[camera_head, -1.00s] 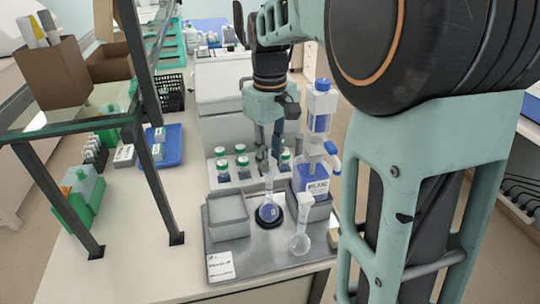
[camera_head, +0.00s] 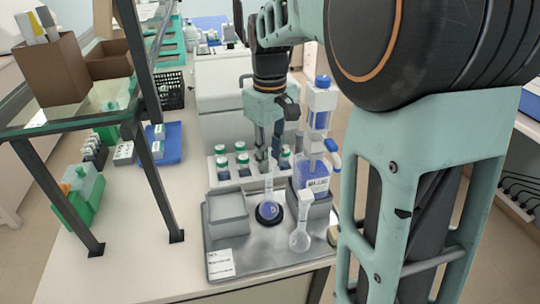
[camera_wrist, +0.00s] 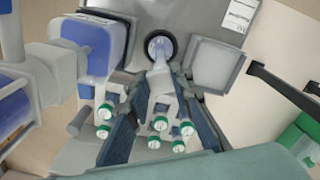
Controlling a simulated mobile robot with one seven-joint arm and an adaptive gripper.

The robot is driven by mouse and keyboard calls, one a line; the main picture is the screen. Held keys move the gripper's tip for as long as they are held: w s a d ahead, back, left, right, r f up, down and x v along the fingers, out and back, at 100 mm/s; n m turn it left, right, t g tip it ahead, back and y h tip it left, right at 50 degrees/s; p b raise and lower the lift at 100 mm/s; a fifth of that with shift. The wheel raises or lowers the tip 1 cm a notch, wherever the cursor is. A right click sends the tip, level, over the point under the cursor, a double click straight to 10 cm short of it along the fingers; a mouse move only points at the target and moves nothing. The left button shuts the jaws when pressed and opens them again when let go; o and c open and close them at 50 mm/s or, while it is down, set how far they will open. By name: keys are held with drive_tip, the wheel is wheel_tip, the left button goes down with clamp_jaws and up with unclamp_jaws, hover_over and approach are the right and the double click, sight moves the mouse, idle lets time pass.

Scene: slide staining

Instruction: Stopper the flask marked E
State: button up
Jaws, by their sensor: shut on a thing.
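A round flask with blue liquid (camera_head: 269,210) stands upright in a black ring on a grey tray (camera_head: 243,263). In the wrist view its blue bulb (camera_wrist: 160,46) sits just beyond the fingertips, with its neck pointing toward my gripper. A clear, empty-looking flask (camera_head: 300,240) stands to its front right. I cannot read an E on either flask. My gripper (camera_head: 265,163) is above the blue flask's neck, shut on a small pale thing, apparently the stopper, which shows between the fingers in the wrist view (camera_wrist: 162,88). I cannot tell whether it touches the flask's mouth.
A blue-liquid dispenser bottle (camera_head: 313,178) stands close at right of the flask. A grey open box (camera_head: 228,212) is at left. Several green-capped bottles (camera_head: 241,159) stand in a rack behind. A shelf post (camera_head: 160,170) rises at left. A label card (camera_head: 221,264) lies at front.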

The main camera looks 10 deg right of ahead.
drive_tip(key=o, duration=1.3)
drive_tip(key=shift+r+p, duration=2.7)
drive_tip(key=shift+r, duration=0.35)
drive_tip(key=shift+c, duration=0.7)
clamp_jaws()
